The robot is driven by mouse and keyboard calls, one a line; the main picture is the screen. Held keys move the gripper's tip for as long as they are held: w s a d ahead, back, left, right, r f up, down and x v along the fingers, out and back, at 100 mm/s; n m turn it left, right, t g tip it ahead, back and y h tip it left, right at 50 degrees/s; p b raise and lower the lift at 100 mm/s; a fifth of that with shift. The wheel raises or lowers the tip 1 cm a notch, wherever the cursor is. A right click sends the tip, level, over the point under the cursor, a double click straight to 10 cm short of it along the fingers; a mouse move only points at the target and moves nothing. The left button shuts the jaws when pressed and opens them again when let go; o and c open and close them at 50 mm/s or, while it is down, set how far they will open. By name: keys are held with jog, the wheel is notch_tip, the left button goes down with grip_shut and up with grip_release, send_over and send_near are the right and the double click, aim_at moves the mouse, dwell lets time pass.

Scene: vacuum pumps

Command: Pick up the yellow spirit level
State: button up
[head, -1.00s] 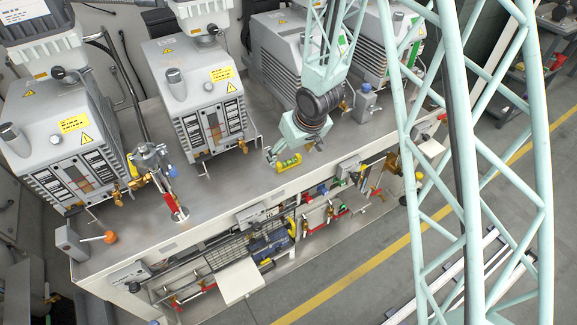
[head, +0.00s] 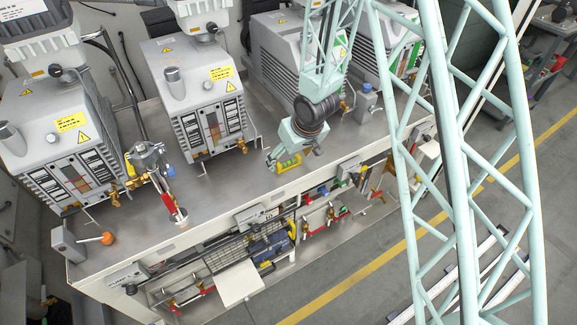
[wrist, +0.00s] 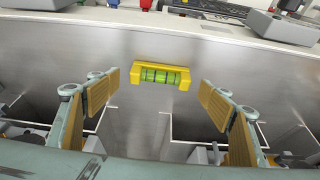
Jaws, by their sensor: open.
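The yellow spirit level (wrist: 160,75) lies on the grey metal bench top in the wrist view, with its green vials facing up. In the head view the level (head: 289,163) is near the bench's front edge. My gripper (wrist: 157,92) is open in the wrist view, with one wood-coloured finger pad on each side and the level in the gap between them, slightly ahead of the tips. Neither pad appears to touch it. In the head view my gripper (head: 292,158) is right at the level and partly hides it.
Grey vacuum pumps (head: 195,90) stand along the back of the bench (head: 215,200). A grey box with an orange knob (head: 107,238) sits at the left end. Below the front edge is a lower shelf with tools and valves. The bench around the level is mostly clear.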

jog(key=shift+b+x, duration=0.3)
jog(key=shift+x, duration=0.85)
jog(key=c, duration=1)
